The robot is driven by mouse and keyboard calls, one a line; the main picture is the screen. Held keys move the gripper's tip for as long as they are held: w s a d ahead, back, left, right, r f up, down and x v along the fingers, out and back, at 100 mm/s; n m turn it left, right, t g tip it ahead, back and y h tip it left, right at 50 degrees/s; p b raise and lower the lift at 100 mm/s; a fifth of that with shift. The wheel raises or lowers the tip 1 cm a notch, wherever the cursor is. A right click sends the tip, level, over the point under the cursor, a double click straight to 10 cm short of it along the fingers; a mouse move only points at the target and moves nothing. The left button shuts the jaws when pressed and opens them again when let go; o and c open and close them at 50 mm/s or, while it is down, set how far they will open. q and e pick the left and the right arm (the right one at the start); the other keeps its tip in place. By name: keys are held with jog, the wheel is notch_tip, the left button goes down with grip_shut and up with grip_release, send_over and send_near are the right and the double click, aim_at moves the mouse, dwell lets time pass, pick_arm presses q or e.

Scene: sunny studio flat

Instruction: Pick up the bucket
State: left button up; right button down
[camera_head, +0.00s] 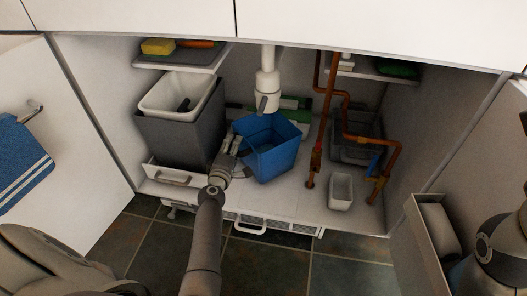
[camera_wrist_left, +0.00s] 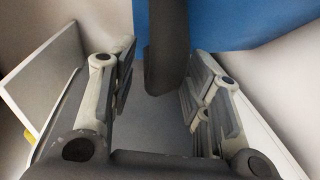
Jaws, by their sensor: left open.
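The blue bucket (camera_head: 268,158) stands upright in the open under-sink cabinet, in front of the white drain pipe. It also shows as a blue wall at the top right of the left wrist view (camera_wrist_left: 245,22). My left gripper (camera_head: 234,143) is at the bucket's left side, close to its wall. In the wrist view the left gripper's fingers (camera_wrist_left: 160,85) are apart. A dark bar hangs between them at the top; I cannot tell what it belongs to. Whether the fingers touch the bucket is unclear. Part of my right arm shows at the right edge, but its gripper is out of view.
A grey bin with a white liner (camera_head: 183,125) stands left of the gripper. Copper pipes (camera_head: 347,125), a dark crate (camera_head: 356,139) and a small white container (camera_head: 341,190) are to the right. Open doors flank the cabinet. A shelf (camera_head: 190,57) is above the bin.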

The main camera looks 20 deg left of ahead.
pick_arm(q)
grip_shut()
dwell(0.3)
jog(key=shift+r, duration=0.1)
jog(key=shift+r, duration=0.1)
